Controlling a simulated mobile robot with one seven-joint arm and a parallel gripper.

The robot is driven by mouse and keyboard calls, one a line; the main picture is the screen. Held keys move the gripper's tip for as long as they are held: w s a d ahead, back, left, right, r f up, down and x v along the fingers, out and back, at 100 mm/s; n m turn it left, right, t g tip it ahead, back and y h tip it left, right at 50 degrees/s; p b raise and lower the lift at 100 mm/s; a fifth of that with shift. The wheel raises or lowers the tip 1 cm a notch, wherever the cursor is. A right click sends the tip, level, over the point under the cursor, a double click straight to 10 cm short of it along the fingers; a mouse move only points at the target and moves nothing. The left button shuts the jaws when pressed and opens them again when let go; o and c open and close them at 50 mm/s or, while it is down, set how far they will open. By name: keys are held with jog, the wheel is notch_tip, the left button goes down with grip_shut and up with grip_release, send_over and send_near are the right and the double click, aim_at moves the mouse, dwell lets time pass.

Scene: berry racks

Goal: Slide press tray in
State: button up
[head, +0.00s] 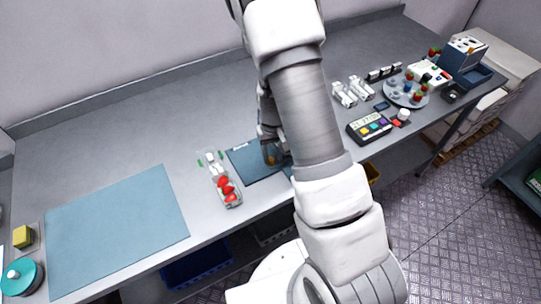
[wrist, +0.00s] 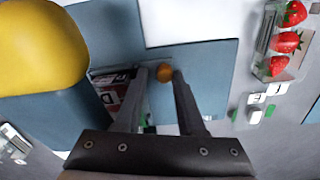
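My gripper (wrist: 160,76) points down at the bench with its two fingers apart. A small orange knob (wrist: 164,73) lies between the fingertips, nearer the right finger; a gap shows on its left. In the wrist view a flat blue plate (wrist: 215,70) lies under and beside the knob; I cannot tell whether it is the press tray. A big yellow dome (wrist: 40,45) on a blue body (wrist: 65,115), likely the press, stands close at left. In the head view my arm hides most of this spot; a dark blue plate (head: 248,166) shows beside it.
A clear punnet (head: 232,200) of strawberries lies left of my gripper. A light blue mat (head: 115,225) covers the bench's left part. A keypad device (head: 369,128), a round plate of berries (head: 405,95) and a blue machine (head: 462,58) stand at right. The back middle is clear.

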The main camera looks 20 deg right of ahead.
jog(key=shift+r, duration=0.1)
dwell(0.3)
jog(key=shift+r, duration=0.35)
notch_tip(320, 180, up, 16)
jog(key=shift+r, duration=0.25)
dwell(0.3)
jog(key=s+a+r+t, duration=0.3)
jog(key=s+r+t, duration=0.2)
jog(key=s+r, duration=1.1)
jog(key=s, duration=0.2)
jog(key=shift+s+a+r+t, duration=0.2)
jog(key=shift+s+r+t, duration=0.1)
jog(key=shift+s+r, duration=0.05)
